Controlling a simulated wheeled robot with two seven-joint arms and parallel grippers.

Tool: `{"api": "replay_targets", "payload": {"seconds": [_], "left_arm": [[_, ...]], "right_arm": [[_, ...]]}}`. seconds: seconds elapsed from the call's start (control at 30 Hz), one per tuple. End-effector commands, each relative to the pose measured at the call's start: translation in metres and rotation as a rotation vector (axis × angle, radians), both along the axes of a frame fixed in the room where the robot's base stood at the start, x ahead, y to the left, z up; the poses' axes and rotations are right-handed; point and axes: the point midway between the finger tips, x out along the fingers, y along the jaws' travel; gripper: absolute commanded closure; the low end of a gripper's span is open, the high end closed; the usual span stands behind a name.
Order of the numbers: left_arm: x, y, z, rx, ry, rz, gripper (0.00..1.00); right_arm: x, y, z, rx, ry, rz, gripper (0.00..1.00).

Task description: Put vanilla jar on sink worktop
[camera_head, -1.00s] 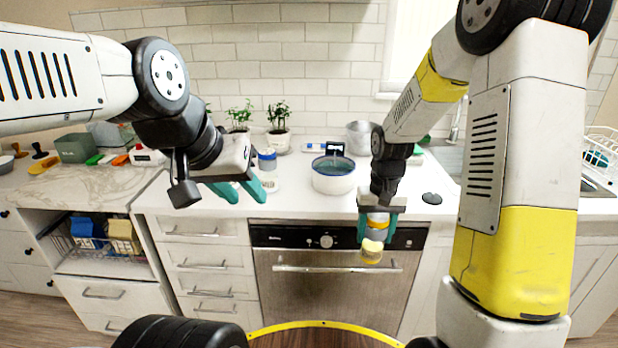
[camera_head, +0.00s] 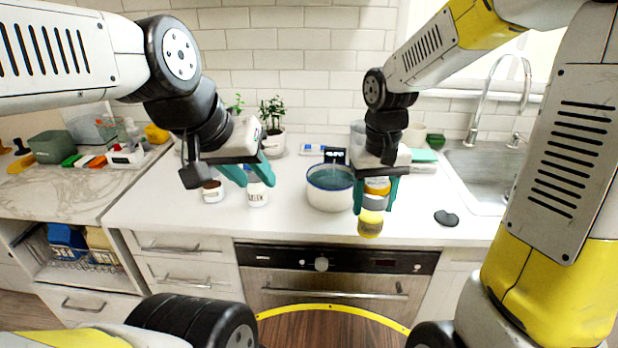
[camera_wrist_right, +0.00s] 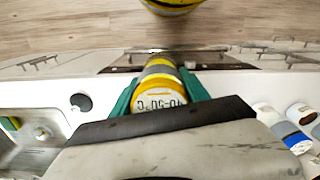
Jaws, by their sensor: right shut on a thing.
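A small jar with yellow-orange bands and a pale label (camera_head: 371,217) hangs from my right gripper (camera_head: 376,200). I take it for the vanilla jar, but I cannot read its name. The gripper is shut on it. In the right wrist view the jar (camera_wrist_right: 160,98) sits between the teal fingers, with a white printed face toward the camera. The sink worktop (camera_head: 415,222) is white, with the sink (camera_head: 478,178) at right.
Two jars, one brown-topped (camera_head: 212,192) and one white (camera_head: 257,196), stand near my left gripper.

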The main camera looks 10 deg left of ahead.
Motion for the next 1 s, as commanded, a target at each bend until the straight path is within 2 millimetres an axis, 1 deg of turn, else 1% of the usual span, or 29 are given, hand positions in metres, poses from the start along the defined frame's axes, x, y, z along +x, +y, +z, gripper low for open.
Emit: {"api": "replay_targets", "payload": {"seconds": [0.13, 0.27, 0.5, 0.6, 0.7, 0.8, 1.0], "left_arm": [[0.0, 0.0, 0.0, 0.0, -0.001, 0.0, 0.64], [0.0, 0.0, 0.0, 0.0, -0.001, 0.0, 0.64], [0.0, 0.0, 0.0, 0.0, -0.001, 0.0, 0.64], [0.0, 0.0, 0.0, 0.0, -0.001, 0.0, 0.64], [0.0, 0.0, 0.0, 0.0, -0.001, 0.0, 0.64], [0.0, 0.0, 0.0, 0.0, -0.001, 0.0, 0.64], [0.0, 0.0, 0.0, 0.0, -0.001, 0.0, 0.64]], "right_arm": [[0.002, -0.002, 0.001, -0.001, 0.0, 0.0, 1.0], [0.019, -0.013, -0.002, 0.0, 0.001, -0.004, 1.0], [0.073, -0.05, -0.009, 0.0, 0.001, -0.004, 1.0], [0.094, -0.065, -0.011, 0.0, 0.0, -0.004, 1.0], [0.11, -0.076, -0.012, 0.0, 0.0, -0.003, 1.0], [0.121, -0.082, -0.013, 0.0, -0.001, -0.001, 1.0], [0.132, -0.09, -0.015, 0.0, 0.0, -0.001, 1.0]]}}
